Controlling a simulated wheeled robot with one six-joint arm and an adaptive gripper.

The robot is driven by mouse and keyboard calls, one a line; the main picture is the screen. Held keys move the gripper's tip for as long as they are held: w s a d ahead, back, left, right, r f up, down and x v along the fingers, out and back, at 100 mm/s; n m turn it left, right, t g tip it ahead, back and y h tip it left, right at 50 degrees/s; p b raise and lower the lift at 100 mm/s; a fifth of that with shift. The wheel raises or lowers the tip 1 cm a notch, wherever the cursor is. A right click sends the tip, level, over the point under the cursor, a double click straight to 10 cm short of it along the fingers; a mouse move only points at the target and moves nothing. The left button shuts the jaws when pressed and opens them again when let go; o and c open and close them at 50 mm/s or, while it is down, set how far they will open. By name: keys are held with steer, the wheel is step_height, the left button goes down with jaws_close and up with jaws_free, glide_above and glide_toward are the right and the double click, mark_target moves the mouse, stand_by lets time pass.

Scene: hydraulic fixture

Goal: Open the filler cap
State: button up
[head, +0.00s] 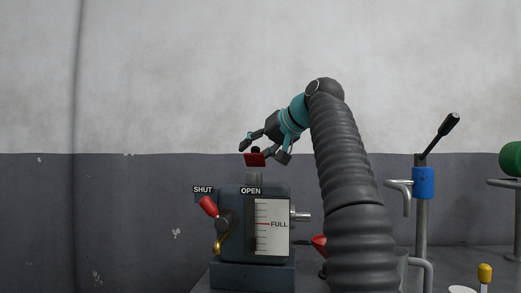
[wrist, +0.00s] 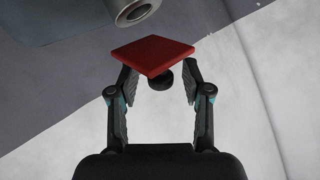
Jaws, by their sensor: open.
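My gripper (head: 263,152) is open, with one finger on each side of the cap. In the wrist view the red plate (wrist: 153,55) lies just past the fingertips and partly over them. The black knob (wrist: 160,80) is between the open fingers (wrist: 159,86), with gaps on both sides.
The tank (head: 240,200) carries SHUT and OPEN labels, a red-handled lever (head: 208,206) and a FULL gauge (head: 272,228). A metal stub (head: 301,216) sticks out right. A blue-collared post with a black lever (head: 424,182) stands farther right. The wall behind is bare.

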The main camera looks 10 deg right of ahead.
steer(key=shift+v, duration=1)
steer(key=s+d, duration=0.5)
steer(key=s, duration=0.4)
steer(key=shift+s+d+f, duration=0.2)
steer(key=shift+s+d, duration=0.05)
steer(key=shift+s, duration=0.1)
